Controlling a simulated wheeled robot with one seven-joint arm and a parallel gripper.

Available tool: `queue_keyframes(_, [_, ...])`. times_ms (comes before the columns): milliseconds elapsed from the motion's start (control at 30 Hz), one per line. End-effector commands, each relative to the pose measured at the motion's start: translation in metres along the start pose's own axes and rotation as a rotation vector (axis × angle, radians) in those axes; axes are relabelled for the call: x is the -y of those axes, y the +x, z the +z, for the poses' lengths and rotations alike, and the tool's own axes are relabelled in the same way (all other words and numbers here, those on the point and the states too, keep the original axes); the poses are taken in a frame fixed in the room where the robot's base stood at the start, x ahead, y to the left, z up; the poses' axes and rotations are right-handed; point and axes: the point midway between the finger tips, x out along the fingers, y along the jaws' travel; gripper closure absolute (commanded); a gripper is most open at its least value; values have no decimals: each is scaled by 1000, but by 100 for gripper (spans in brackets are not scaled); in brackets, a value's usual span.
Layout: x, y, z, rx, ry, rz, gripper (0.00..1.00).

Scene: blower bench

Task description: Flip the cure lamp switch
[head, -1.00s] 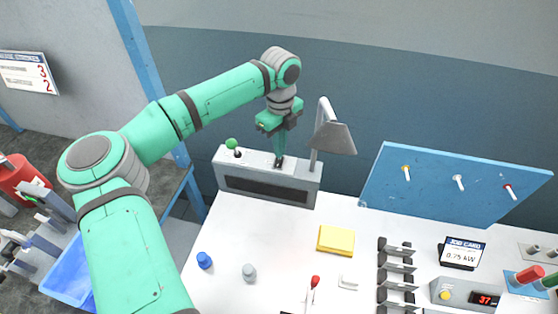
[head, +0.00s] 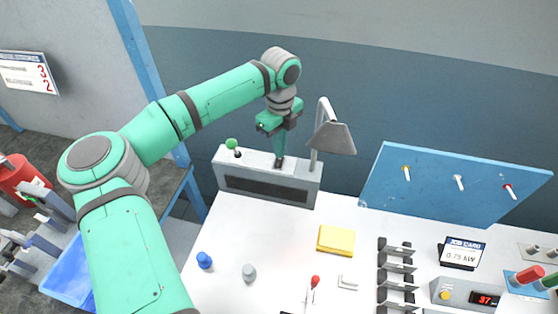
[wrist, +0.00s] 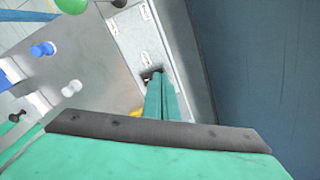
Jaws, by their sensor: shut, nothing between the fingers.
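The cure lamp (head: 331,138) has a grey shade on a bent post and stands at the back of the bench, on a grey housing (head: 300,174) with a dark front panel. My gripper (head: 279,163) is shut and empty, pointing down at the housing's top, just left of the lamp post. In the wrist view, the closed fingers (wrist: 163,105) reach to a small dark switch base (wrist: 150,74) on the light top plate. The fingertips hide most of the switch, so I cannot tell its position or whether they touch it.
A green ball-topped lever (head: 232,145) stands on the housing left of my gripper. A blue pegboard (head: 440,190) stands at the right. A yellow block (head: 336,240), a blue knob (head: 204,260) and a grey knob (head: 249,273) sit on the white bench. Bench space before the housing is clear.

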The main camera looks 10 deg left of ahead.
Motion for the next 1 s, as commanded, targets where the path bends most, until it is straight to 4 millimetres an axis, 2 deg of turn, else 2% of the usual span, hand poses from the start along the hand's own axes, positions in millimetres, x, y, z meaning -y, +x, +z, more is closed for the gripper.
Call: queue_keyframes(1000, [-1, 13, 1, 0, -1, 0, 100])
